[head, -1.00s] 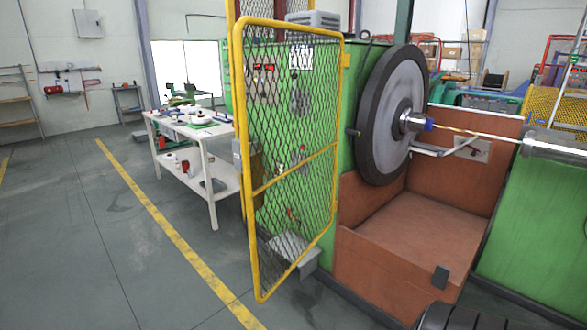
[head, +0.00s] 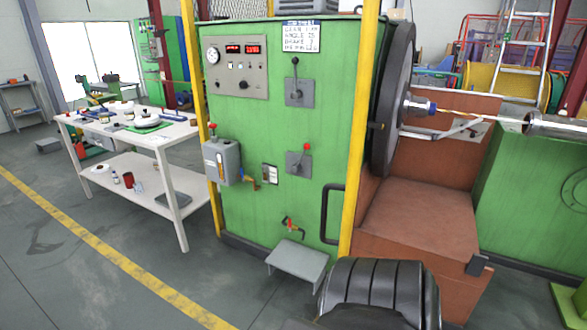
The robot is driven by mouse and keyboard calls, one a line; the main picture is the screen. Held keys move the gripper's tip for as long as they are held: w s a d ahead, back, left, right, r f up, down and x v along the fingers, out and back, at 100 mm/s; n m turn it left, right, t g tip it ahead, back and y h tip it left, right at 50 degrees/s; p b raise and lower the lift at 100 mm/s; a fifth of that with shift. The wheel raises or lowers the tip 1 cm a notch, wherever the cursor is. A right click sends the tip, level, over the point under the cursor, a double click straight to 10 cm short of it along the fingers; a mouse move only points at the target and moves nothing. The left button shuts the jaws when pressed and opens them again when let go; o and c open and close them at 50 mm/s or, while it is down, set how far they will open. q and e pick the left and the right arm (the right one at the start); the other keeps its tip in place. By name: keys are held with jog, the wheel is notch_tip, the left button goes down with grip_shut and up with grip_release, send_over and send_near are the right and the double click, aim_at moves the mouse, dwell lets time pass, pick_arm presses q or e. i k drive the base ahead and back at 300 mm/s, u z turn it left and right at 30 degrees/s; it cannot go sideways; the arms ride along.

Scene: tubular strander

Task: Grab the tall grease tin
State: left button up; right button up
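A small red tin (head: 129,181) stands on the lower shelf of the white workbench at the left, with a smaller pale container (head: 115,178) beside it. Both are too small and far to tell whether either is the tall grease tin.
The white workbench (head: 178,220) carries several items on top. Right of it stands the green machine cabinet (head: 285,190) with levers, a grey step (head: 297,262) and yellow posts. A dark ribbed shape (head: 385,290), unidentified, fills the bottom centre-right. Floor at the lower left is clear.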

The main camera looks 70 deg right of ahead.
aim_at(130, 115)
jog(key=i, duration=0.9)
jog(key=z, duration=0.95)
jog(key=i, duration=0.8)
jog(key=u, duration=0.6)
jog(key=i, duration=2.3)
